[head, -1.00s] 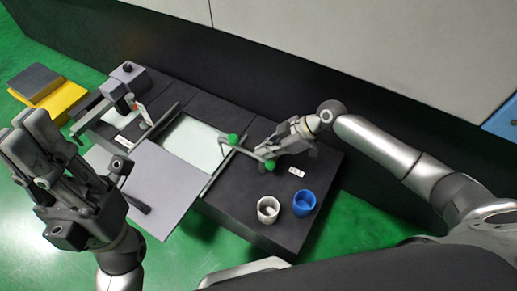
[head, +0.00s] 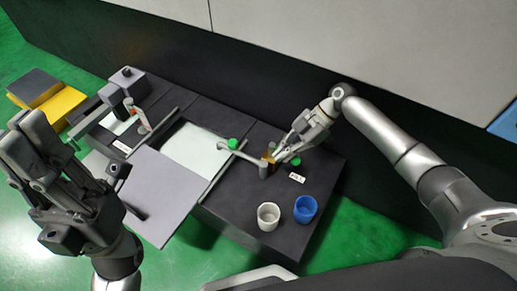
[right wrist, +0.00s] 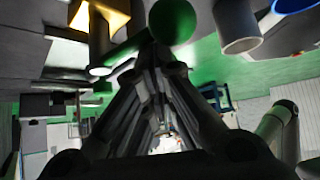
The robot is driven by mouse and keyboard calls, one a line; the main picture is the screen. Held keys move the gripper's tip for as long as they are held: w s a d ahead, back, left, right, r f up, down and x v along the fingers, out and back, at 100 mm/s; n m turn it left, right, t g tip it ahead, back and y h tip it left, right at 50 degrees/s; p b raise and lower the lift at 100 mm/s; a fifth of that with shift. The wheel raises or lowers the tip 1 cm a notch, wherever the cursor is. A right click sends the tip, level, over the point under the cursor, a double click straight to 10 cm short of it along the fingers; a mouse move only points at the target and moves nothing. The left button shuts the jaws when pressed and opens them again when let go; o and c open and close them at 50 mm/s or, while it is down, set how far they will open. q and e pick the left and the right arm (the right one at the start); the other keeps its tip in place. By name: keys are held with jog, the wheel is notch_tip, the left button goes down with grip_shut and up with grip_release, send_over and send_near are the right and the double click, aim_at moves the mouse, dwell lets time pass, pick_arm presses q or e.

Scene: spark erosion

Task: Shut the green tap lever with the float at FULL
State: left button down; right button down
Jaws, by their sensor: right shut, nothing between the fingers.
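The green tap lever shows a green ball end (head: 295,161) to the right of its brass body (head: 269,158). A grey spout (head: 248,156) runs left from there towards the tank (head: 190,147), with another green round piece (head: 233,144) at its far end. My right gripper (head: 283,156) is shut and empty, right at the lever. In the right wrist view the lever's green bar (right wrist: 122,48) and ball lie at the fingertips; contact is unclear. A pale upright with a red-orange mark (head: 132,110) stands left of the tank; I cannot read its level. My left gripper (head: 28,128) is raised at left.
A white cup (head: 268,216) and a blue cup (head: 305,208) stand at the bench's front right. A small white label (head: 297,177) lies near the tap. A grey flat panel (head: 160,190) lies before the tank. A dark wall is behind.

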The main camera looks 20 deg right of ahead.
jog(key=shift+w+d, duration=0.25)
jog(key=shift+d, duration=0.2)
jog(key=shift+w+d, duration=0.1)
jog(key=shift+d, duration=0.1)
jog(key=shift+d, duration=0.1)
dwell(0.5)
